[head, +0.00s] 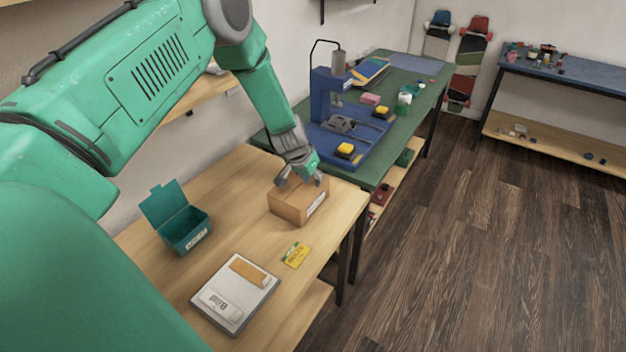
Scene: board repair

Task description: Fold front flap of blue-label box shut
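A brown cardboard box (288,208) stands on the wooden table near its right edge. A pale label (316,204) shows on its right-hand side; I cannot make out blue on it. My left gripper (301,181) points down at the top of the box, with its fingers spread apart and nothing visible between them. The fingertips are at or just above the box top; I cannot tell if they touch. The gripper hides part of the top, so the state of the flaps is unclear. My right gripper is not in view.
On the wooden table (135,237) are an open teal box (184,232), a scale-like device (221,309) with an orange-brown item, and a yellow card (296,255). Behind stands a green-topped bench (405,128) with a blue press (322,100). Free floor lies right.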

